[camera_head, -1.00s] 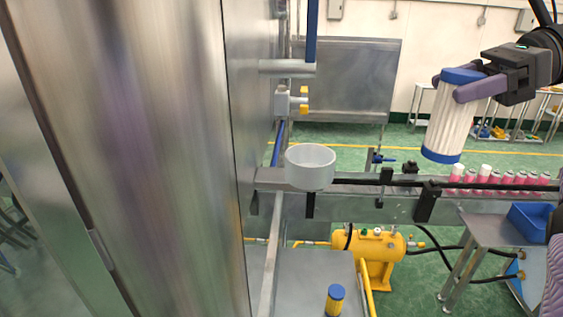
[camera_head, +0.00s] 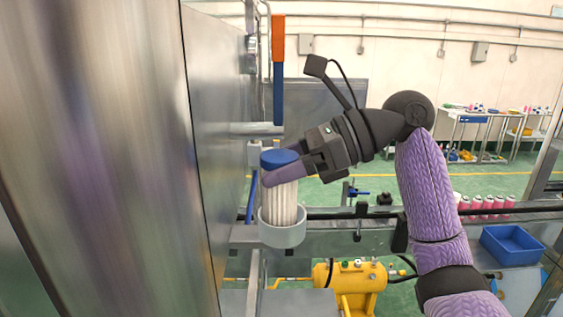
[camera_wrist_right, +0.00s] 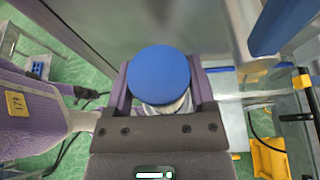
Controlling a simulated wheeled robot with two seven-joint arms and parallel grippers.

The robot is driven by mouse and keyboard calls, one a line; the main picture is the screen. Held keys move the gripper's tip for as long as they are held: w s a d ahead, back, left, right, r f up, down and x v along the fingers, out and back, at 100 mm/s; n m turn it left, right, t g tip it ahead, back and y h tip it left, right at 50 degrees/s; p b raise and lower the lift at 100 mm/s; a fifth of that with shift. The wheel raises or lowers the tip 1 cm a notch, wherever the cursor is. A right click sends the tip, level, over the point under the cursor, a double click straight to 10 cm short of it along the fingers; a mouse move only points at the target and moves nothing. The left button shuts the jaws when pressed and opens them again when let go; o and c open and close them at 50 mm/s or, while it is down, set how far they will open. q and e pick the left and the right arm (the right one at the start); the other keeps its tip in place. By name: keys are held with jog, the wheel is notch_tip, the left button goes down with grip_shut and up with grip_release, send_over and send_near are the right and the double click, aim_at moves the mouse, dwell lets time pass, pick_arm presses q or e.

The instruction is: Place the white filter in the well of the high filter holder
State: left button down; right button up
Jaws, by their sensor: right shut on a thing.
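The white filter (camera_head: 281,205) has a pleated body and a blue cap. My right gripper (camera_head: 280,170) is shut on it just below the cap and holds it about upright. The high filter holder is a white round cup (camera_head: 282,236) at the left end of the rail. The filter's lower part is behind the cup's front wall, so its bottom is hidden; I cannot tell whether it touches the floor of the well. In the right wrist view the blue cap (camera_wrist_right: 159,75) sits between the two purple fingers. My left gripper is not in view.
A large metal cabinet (camera_head: 95,160) stands close on the left. A conveyor rail with pink cans (camera_head: 487,204) and a blue bin (camera_head: 512,246) lie to the right. A yellow tank (camera_head: 350,278) is below. A blue-and-orange handle (camera_head: 278,70) hangs behind the filter.

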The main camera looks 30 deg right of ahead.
jog(key=shift+d+f, duration=0.15)
jog(key=shift+f, duration=0.05)
jog(key=shift+f, duration=0.15)
jog(key=o, duration=1.2)
jog(key=shift+o, duration=0.2)
jog(key=shift+s+d+r, duration=0.2)
jog(key=shift+d+r, duration=0.05)
jog(key=b+v, duration=0.1)
jog(key=v, duration=1)
jog(key=shift+d, duration=0.15)
